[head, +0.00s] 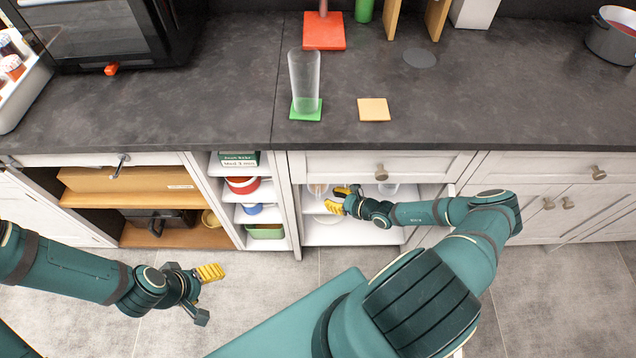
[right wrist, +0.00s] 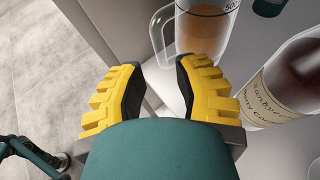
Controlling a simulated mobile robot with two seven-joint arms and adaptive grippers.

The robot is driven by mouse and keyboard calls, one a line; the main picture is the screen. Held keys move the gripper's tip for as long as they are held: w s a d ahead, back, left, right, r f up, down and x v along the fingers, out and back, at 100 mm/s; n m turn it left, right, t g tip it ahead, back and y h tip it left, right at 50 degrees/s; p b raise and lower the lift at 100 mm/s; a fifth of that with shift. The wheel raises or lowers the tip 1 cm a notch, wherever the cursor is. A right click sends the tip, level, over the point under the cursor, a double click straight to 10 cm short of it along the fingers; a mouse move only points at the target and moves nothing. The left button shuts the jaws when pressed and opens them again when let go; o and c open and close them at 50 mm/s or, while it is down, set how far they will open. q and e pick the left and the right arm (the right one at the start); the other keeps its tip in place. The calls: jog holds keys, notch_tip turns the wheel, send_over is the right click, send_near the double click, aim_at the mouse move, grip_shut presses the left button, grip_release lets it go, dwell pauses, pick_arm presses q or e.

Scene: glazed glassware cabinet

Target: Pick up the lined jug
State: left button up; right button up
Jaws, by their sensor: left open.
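A clear jug (right wrist: 203,30) with a handle, a printed scale reading 500 and amber liquid stands at the top of the right wrist view. My right gripper (right wrist: 159,75) is open, its yellow-padded fingers apart, just short of the jug's handle. Nothing shows between the fingers. In the head view my right gripper (head: 337,200) reaches into the open cabinet under the counter; the jug is small and unclear there. My left gripper (head: 208,294) is open and empty above the floor at the lower left.
A bottle (right wrist: 285,82) of dark red liquid with a cream label stands right of the jug. The cabinet's side wall is close on the left. On the counter, a tall clear glass (head: 304,80) stands on a green coaster, beside an empty yellow coaster (head: 374,109).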

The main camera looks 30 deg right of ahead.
aim_at(318, 194)
jog(key=x, duration=0.2)
jog(key=b+x, duration=0.1)
jog(key=x, duration=0.1)
jog(key=b+x, duration=0.1)
jog(key=x, duration=0.2)
jog(key=shift+f, duration=0.3)
jog(key=shift+r, duration=0.1)
grip_shut()
